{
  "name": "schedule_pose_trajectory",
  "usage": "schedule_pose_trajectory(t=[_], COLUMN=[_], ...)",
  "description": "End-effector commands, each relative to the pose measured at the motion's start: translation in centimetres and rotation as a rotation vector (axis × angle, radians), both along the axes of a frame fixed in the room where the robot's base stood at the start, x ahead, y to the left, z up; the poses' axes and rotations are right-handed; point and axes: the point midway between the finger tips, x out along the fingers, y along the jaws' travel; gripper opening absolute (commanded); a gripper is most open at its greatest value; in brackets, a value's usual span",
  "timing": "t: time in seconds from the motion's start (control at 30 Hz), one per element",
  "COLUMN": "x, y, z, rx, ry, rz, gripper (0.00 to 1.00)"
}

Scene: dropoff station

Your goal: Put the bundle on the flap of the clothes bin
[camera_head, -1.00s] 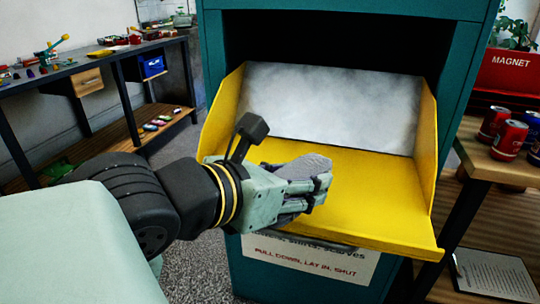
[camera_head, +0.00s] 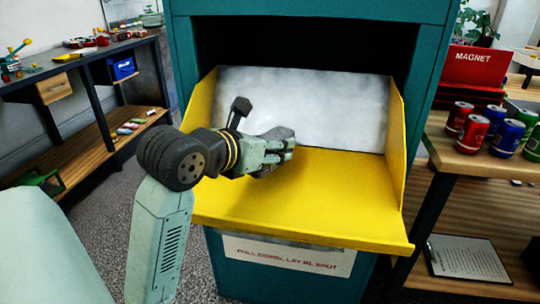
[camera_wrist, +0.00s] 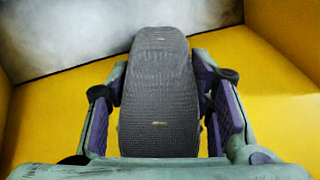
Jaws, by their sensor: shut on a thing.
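The bundle is a grey ribbed knit roll (camera_head: 279,132), held between the fingers of my gripper (camera_head: 284,150). In the wrist view the bundle (camera_wrist: 158,110) lies lengthwise between the purple-padded fingers of my gripper (camera_wrist: 160,88), its far end pointing at the back plate. The clothes bin (camera_head: 292,17) is teal, and its yellow flap (camera_head: 330,195) is pulled down and open. My gripper is over the left part of the flap, inside its left side wall. I cannot tell whether the bundle touches the flap.
A pale metal back plate (camera_head: 330,105) and yellow side walls bound the flap; its right half is bare. A shelf at right holds several cans (camera_head: 470,133) and a red magnet box (camera_head: 472,70). A dark workbench (camera_head: 85,62) stands at left.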

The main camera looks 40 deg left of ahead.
Motion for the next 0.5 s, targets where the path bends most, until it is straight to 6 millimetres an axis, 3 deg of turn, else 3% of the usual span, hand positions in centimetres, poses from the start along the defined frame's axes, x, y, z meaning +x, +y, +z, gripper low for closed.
schedule_pose_trajectory(t=[0.2,0.5], x=[-0.1,-0.1], y=[0.0,-0.1], z=[-2.8,-3.2], rx=[-0.004,0.000], ry=[0.000,0.000], rz=[0.001,0.000], gripper=[0.15,0.15])
